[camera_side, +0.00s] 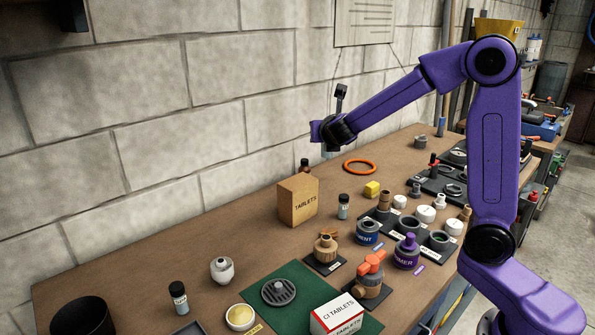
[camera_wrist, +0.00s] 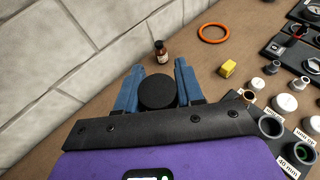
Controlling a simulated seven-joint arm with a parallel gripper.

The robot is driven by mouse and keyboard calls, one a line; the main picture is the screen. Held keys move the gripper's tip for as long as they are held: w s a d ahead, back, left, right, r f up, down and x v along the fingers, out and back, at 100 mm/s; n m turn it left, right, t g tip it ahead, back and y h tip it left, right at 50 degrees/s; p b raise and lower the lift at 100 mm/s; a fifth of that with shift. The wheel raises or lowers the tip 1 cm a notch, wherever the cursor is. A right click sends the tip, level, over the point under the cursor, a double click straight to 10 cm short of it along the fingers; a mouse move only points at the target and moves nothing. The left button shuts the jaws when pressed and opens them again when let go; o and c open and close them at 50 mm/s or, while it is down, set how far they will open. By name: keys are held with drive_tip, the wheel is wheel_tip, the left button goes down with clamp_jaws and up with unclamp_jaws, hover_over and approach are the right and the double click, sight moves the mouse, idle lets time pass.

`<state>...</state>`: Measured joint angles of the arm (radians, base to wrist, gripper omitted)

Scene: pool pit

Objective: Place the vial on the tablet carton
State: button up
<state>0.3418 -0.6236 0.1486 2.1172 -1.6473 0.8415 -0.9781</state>
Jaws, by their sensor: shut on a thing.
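My gripper (camera_side: 331,149) is raised above the bench, near the wall. In the wrist view my gripper (camera_wrist: 158,88) has its two blue fingers closed on either side of the vial, whose round black cap (camera_wrist: 157,92) faces the camera. The vial's body is hidden under the cap there, and in the side view it is too small to make out clearly. A white and red carton marked Cl TABLETS (camera_side: 337,317) lies at the front on a green mat.
A small brown bottle (camera_wrist: 161,52) stands near the wall, and an orange ring (camera_wrist: 214,33) lies beyond it. A yellow block (camera_side: 371,189) and a capped vial (camera_side: 343,206) are right of the brown carton.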

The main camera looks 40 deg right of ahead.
drive_tip(key=w+f, duration=0.3)
drive_tip(key=w, duration=0.1)
drive_tip(key=w+d+f, duration=0.1)
drive_tip(key=w+f, duration=0.2)
drive_tip(key=w, duration=0.1)
drive_tip(key=w+f, duration=0.3)
drive_tip(key=w, duration=0.1)
drive_tip(key=shift+w+d, duration=0.1)
drive_tip(key=shift+d, duration=0.2)
drive_tip(key=shift+w+f, duration=0.15)
drive_tip(key=shift+f, duration=1.55)
drive_tip(key=shift+f, duration=0.1)
drive_tip(key=o, duration=1)
